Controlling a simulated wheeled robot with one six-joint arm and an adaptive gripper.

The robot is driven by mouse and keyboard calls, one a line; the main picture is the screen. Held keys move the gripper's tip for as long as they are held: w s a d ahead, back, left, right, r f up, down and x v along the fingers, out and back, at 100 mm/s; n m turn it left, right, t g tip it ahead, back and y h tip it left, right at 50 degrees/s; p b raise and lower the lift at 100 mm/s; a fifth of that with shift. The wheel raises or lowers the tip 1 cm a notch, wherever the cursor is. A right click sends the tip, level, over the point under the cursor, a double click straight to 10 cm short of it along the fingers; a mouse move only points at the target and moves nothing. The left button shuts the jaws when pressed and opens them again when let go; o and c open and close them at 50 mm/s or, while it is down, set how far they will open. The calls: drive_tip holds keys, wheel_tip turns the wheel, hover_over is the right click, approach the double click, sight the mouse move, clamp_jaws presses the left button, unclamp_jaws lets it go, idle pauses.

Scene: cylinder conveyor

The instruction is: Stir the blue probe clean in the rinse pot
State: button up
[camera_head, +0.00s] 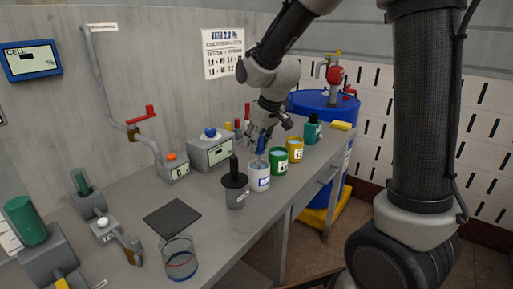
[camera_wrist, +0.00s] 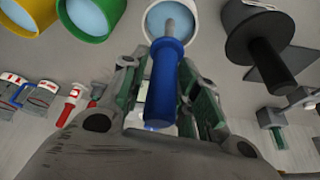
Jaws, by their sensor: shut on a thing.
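My gripper (camera_head: 264,132) is shut on the blue probe (camera_head: 261,146), whose blue handle stands between the fingers. In the wrist view, the probe (camera_wrist: 163,80) has a grey tip that overlaps the opening of a white pot (camera_wrist: 151,15). That white pot (camera_head: 260,184), with a blue label and pale liquid, stands on the bench below the gripper; I cannot read its label. The tip appears at or inside the pot's mouth; its depth is unclear. The fingers (camera_wrist: 164,92) show on both sides of the handle.
A green pot (camera_head: 278,166) and a yellow pot (camera_head: 295,156) stand close to the white pot on the right. A grey pot with a black lid and upright handle (camera_head: 234,180) is close on the left. A glass beaker (camera_head: 179,262) and dark pad (camera_head: 172,219) lie nearer.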

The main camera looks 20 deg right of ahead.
wheel_tip(320, 180, up, 8)
drive_tip(key=shift+f, duration=0.15)
idle(0.7)
